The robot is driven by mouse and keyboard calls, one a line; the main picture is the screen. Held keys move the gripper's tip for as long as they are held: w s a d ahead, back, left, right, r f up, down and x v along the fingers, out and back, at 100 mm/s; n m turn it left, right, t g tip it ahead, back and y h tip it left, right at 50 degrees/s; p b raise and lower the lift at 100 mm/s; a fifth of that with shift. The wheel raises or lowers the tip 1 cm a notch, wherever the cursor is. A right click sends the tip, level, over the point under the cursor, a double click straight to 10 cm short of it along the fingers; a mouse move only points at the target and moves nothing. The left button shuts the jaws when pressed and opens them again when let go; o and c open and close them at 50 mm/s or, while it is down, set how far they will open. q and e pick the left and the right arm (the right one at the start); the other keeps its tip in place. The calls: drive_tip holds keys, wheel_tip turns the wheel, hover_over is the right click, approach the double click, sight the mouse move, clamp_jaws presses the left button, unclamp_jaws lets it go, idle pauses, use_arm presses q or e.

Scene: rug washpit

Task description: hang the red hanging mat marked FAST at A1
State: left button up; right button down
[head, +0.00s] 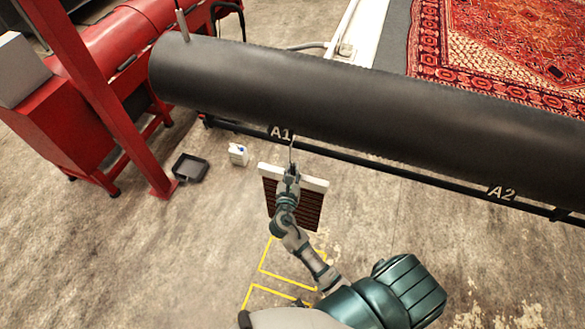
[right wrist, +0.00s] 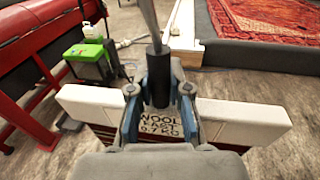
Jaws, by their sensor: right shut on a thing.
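The hanging mat (head: 309,211) shows as a dark panel with reddish-brown stripes below a white bar (head: 316,184). In the right wrist view the white bar (right wrist: 245,118) spans both sides, and a label (right wrist: 160,124) reads WOOL, FAST and a weight. My right gripper (head: 291,172) is shut on the dark grip (right wrist: 159,80) of the hanger stem, above the bar. The thin metal hook (head: 292,146) rises to the dark rail beside the A1 mark (head: 280,133). I cannot tell whether the hook rests on the rail. My left gripper is not in view.
A thick black roller (head: 340,95) crosses above the thin dark rail (head: 400,173), which carries A2 (head: 501,193) at right. A red frame post (head: 105,100), a black tray (head: 190,168) and a white jug (head: 238,155) stand left. A patterned red rug (head: 500,50) lies beyond.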

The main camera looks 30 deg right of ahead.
drive_tip(key=shift+d, duration=0.1)
drive_tip(key=c, duration=1)
unclamp_jaws()
drive_tip(key=shift+d, duration=0.1)
drive_tip(key=shift+s, duration=0.1)
drive_tip(key=shift+s+a+f, duration=0.1)
drive_tip(key=shift+s+a, duration=0.05)
drive_tip(key=shift+a, duration=0.1)
drive_tip(key=v, duration=1.1)
drive_tip(key=shift+s+a, duration=0.15)
drive_tip(key=shift+s, duration=0.05)
